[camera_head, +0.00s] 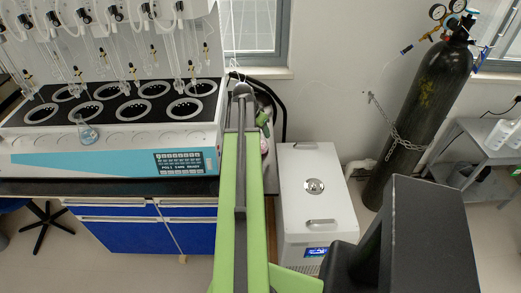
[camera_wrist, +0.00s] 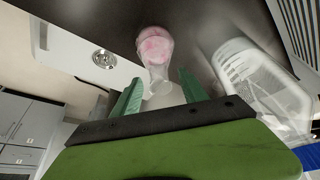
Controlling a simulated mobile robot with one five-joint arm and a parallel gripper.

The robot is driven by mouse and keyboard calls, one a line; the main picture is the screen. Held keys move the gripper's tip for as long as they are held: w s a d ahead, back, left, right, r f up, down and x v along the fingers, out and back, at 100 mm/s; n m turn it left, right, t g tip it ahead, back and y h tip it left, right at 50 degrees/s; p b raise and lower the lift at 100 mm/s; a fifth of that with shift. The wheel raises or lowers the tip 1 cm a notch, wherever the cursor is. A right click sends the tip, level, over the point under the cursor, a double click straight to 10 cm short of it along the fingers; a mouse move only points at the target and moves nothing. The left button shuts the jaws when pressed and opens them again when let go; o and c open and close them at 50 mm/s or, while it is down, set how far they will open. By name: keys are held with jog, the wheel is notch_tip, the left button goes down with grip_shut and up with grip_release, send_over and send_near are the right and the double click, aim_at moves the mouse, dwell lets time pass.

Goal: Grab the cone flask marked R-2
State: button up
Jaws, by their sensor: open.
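A clear cone flask (camera_wrist: 155,48) with pink liquid is in the upper middle of the wrist view, its wide base away from me and its neck toward me. I cannot read a mark on it. My gripper (camera_wrist: 161,80) is open, its green fingers on either side of the flask's neck, with gaps showing. In the head view a small pink patch (camera_head: 264,146) shows beside my arm, mostly hidden. Another flask (camera_head: 87,132) with pale blue liquid stands at the front of the distiller, its mark unreadable.
A clear bottle-like vessel with a white label (camera_wrist: 250,72) is close on the right in the wrist view. The white distiller (camera_head: 110,150) stands left of my arm. A white floor unit (camera_head: 318,200) and a chained black gas cylinder (camera_head: 425,100) are right.

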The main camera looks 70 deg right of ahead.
grip_shut()
dwell(0.3)
dwell(1.1)
